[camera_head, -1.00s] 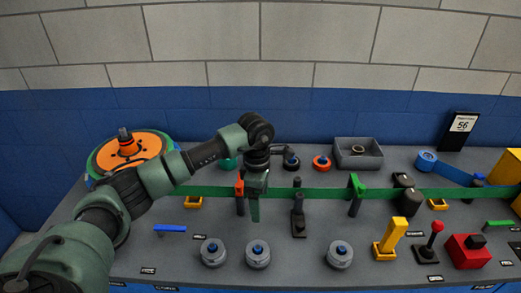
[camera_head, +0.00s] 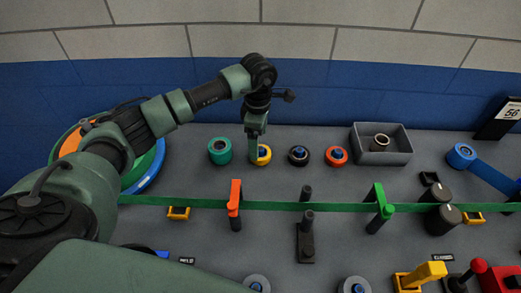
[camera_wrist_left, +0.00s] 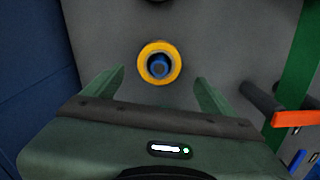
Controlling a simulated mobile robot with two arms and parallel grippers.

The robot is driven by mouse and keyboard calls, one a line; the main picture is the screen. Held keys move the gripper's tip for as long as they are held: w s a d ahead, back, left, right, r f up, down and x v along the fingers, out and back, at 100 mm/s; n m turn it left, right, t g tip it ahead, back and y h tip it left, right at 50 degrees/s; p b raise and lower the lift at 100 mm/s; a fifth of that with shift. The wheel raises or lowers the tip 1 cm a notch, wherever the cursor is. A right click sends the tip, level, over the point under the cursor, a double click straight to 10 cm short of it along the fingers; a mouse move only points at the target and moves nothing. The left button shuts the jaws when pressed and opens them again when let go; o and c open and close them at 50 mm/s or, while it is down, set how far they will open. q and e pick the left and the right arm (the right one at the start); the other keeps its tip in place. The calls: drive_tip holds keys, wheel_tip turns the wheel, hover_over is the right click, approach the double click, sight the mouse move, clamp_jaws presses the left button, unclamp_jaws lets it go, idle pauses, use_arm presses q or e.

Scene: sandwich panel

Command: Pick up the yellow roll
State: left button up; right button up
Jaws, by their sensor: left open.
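The yellow roll (camera_head: 264,155) is a small ring around a blue core, lying on the grey panel between a teal roll and a black roll. In the left wrist view the yellow roll (camera_wrist_left: 173,75) shows just beyond and between the open fingers. My left gripper (camera_head: 255,145) points down at it, partly covering its left side in the head view. In the left wrist view the left gripper (camera_wrist_left: 160,82) is open and empty, its fingers apart from the roll. My right gripper is not in view.
A teal roll (camera_head: 220,151), a black roll (camera_head: 299,155) and an orange roll (camera_head: 336,156) stand in the same row. A grey bin (camera_head: 362,157) is at the right. A green belt (camera_head: 270,206) crosses in front, with an orange clip (camera_head: 235,198) on it.

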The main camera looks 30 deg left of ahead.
sight(260, 148)
use_arm(q)
wheel_tip(260, 148, down, 5)
drive_tip(key=shift+w+d+r+p, duration=0.1)
drive_tip(key=shift+w+r+p, duration=0.1)
drive_tip(key=shift+p, duration=0.8)
drive_tip(key=shift+f, duration=0.25)
drive_tip(key=c, duration=1.5)
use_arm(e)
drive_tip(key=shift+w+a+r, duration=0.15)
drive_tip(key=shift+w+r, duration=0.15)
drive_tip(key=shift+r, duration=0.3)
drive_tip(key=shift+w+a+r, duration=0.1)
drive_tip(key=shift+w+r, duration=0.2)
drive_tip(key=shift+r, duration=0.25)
use_arm(q)
drive_tip(key=shift+r, duration=0.15)
